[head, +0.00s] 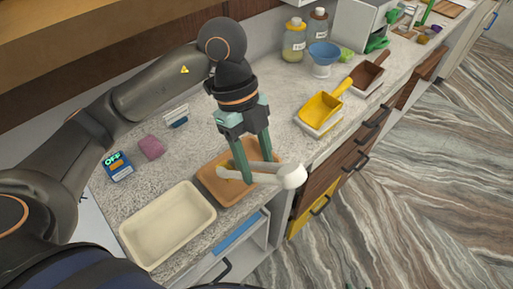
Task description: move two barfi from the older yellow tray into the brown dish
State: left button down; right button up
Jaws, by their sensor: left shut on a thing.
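My left gripper (254,160) points down over a tan-brown dish (213,190) near the counter's front edge. It is shut on a pale, forked, tongs-like tool (291,176), whose rounded end sticks out to the right past the edge. The tool's arms and the gripper hide part of the dish. A small yellow-brown patch shows inside the dish; I cannot tell whether it is barfi. A cream-yellow tray (168,225) stands to the left of the dish and looks empty. No barfi can be made out clearly. My right gripper is out of view.
A yellow scoop-like container (322,107) and a brown one (368,77) stand to the right, near a blue bowl (323,53) and jars (294,40). A pink block (151,148) and a blue box (117,166) lie left.

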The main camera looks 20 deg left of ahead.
pick_arm(q)
jog(key=shift+f+b, duration=1)
jog(key=shift+f, duration=0.25)
jog(key=c, duration=0.7)
grip_release()
jog(key=shift+r, duration=0.15)
